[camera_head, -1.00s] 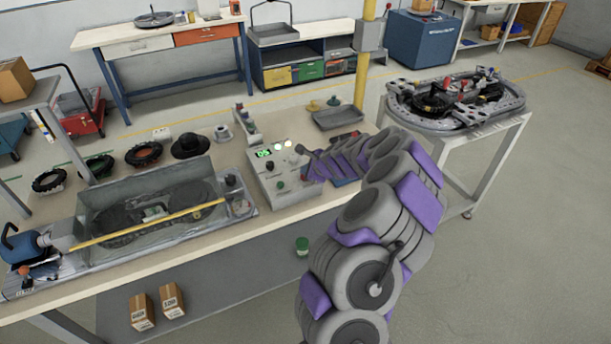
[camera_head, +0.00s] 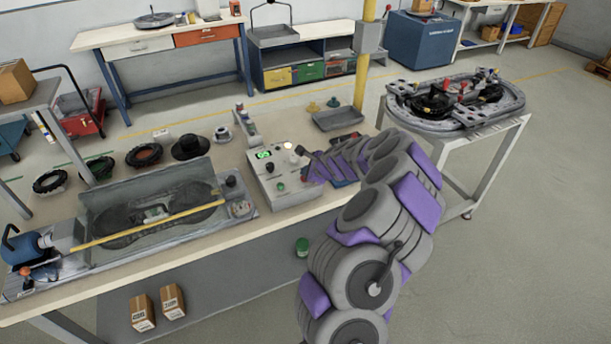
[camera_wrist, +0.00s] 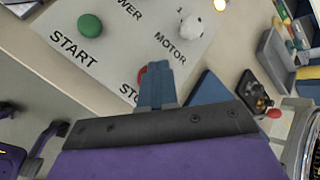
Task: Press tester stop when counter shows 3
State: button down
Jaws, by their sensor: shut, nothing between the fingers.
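The tester control box (camera_head: 283,185) stands on the bench, with a small lit green counter (camera_head: 263,155) whose digit is too small to read surely. In the wrist view its panel (camera_wrist: 130,50) carries a green START button (camera_wrist: 90,25), a white MOTOR knob (camera_wrist: 192,27) and a red stop button (camera_wrist: 141,73), mostly hidden behind my fingers. My gripper (camera_wrist: 157,72) is shut and empty, its blue fingertips over or beside the stop button; I cannot tell whether they touch it. In the head view my gripper (camera_head: 308,160) is at the box's right side.
The clear-walled tester tank (camera_head: 150,205) lies left of the box. A grey tray (camera_head: 338,118) is behind my arm. A ring track (camera_head: 455,105) sits on a stand at right.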

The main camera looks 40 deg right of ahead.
jog(key=shift+r+p, duration=0.5)
jog(key=shift+r, duration=0.15)
notch_tip(320, 180, up, 5)
jog(key=p, duration=0.5)
jog(key=shift+r, duration=0.1)
jog(key=shift+a, duration=0.1)
